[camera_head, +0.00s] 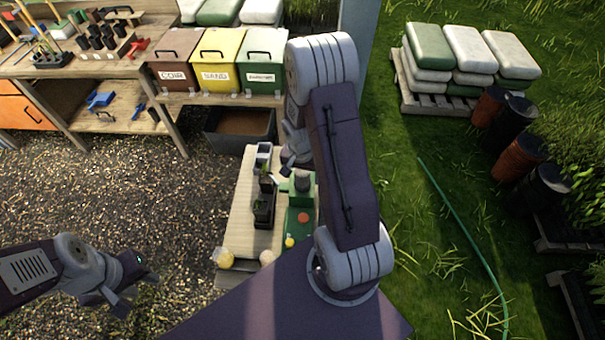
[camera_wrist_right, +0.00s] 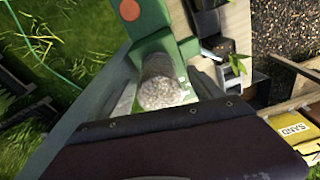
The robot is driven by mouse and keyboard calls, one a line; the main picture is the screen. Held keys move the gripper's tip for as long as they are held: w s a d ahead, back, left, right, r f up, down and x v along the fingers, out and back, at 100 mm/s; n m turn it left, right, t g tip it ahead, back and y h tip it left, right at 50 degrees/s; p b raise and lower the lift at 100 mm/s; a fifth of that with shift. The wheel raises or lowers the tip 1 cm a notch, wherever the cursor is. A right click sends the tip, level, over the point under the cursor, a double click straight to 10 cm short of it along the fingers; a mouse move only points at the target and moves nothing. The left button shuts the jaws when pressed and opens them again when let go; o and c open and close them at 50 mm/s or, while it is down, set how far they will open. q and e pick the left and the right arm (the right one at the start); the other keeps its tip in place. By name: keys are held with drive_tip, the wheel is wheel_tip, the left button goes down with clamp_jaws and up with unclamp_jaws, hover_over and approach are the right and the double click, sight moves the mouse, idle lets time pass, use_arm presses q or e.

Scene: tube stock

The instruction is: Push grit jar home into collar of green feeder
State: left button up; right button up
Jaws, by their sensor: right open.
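The green feeder (camera_head: 299,218) stands on the right side of a pale bench, with a round red button on it.
Dark trays with seedlings (camera_head: 264,205) stand beside the feeder on the bench (camera_head: 240,225). Yellowish round items (camera_head: 224,258) lie at its near left corner. Lidded bins (camera_head: 220,60) stand behind on a shelf. My right arm covers the space right of the feeder.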

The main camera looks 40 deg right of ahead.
drive_tip(key=r, duration=0.6)
drive_tip(key=a+r+b, duration=0.1)
drive_tip(key=r, duration=0.2)
drive_tip(key=shift+s, duration=0.35)
drive_tip(key=s+a+f+n+b, duration=0.3)
drive_tip(key=a+f+n+b, duration=0.1)
drive_tip(key=a+n, duration=0.1)
drive_tip(key=s+a+f+n+y+b, duration=0.1)
drive_tip(key=s+a+f+n+b, duration=0.3)
drive_tip(key=a, duration=0.3)
drive_tip(key=shift+s+a+f+n+b, duration=0.15)
drive_tip(key=shift+s+f+n+b, duration=0.15)
drive_tip(key=shift+n+b, duration=0.35)
